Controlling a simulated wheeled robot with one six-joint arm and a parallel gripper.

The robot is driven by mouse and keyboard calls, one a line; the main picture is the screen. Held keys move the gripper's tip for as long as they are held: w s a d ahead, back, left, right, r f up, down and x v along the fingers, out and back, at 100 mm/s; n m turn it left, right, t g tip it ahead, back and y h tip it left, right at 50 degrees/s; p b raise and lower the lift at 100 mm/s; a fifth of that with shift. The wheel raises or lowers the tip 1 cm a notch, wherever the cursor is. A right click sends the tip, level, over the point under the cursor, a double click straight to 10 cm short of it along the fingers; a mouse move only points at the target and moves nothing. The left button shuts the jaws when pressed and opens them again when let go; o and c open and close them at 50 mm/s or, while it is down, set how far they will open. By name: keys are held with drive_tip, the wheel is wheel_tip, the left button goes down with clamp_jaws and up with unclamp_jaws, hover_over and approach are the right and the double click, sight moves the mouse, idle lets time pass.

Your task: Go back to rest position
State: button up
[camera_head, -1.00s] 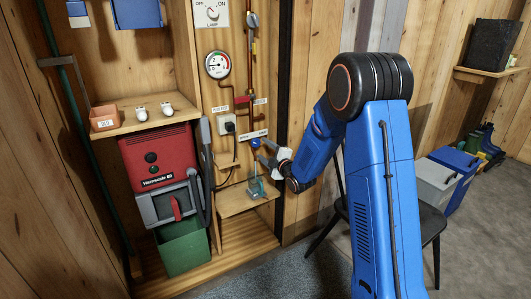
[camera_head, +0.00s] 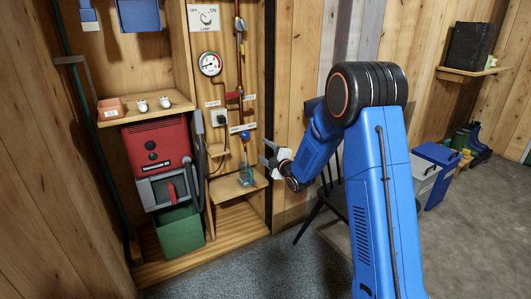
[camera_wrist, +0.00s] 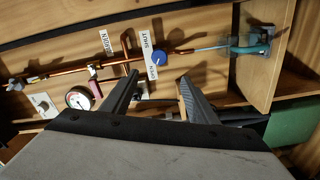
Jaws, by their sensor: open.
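My gripper (camera_head: 268,155) is open and empty, a little right of the copper pipe on the wall panel. In the wrist view its two dark fingers (camera_wrist: 159,82) stand apart with nothing between them. A blue knob (camera_head: 245,134) is on the lower end of the pipe; it also shows in the wrist view (camera_wrist: 159,58), beyond the fingers and apart from them. A clear container (camera_head: 246,177) stands on the small shelf below. In the wrist view a thin pale blue line (camera_wrist: 212,48) runs from the pipe end to the container; I cannot tell whether it is water.
A red and grey machine (camera_head: 155,150) hangs left, above a green bin (camera_head: 180,230). A pressure gauge (camera_head: 210,64) and a lamp switch (camera_head: 205,17) are higher up. A black chair (camera_head: 322,205) stands behind my arm. Floor (camera_head: 240,270) in front is clear.

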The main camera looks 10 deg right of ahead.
drive_tip(key=s+d+r+m+g+h, duration=0.3)
drive_tip(key=s+d+r+m, duration=0.15)
drive_tip(key=s, duration=0.65)
drive_tip(key=s+d+r+m+g+h, duration=0.25)
drive_tip(key=s+r+m, duration=0.3)
drive_tip(key=s, duration=0.55)
drive_tip(key=s+f+m+g, duration=0.1)
drive_tip(key=s+m+g, duration=0.2)
drive_tip(key=s, duration=1.6)
drive_tip(key=s+f+m+g, duration=0.2)
drive_tip(key=s+m, duration=0.3)
drive_tip(key=s, duration=1.5)
drive_tip(key=shift+d+f+g, duration=0.2)
drive_tip(key=shift+f+g, duration=0.1)
drive_tip(key=shift+g, duration=0.55)
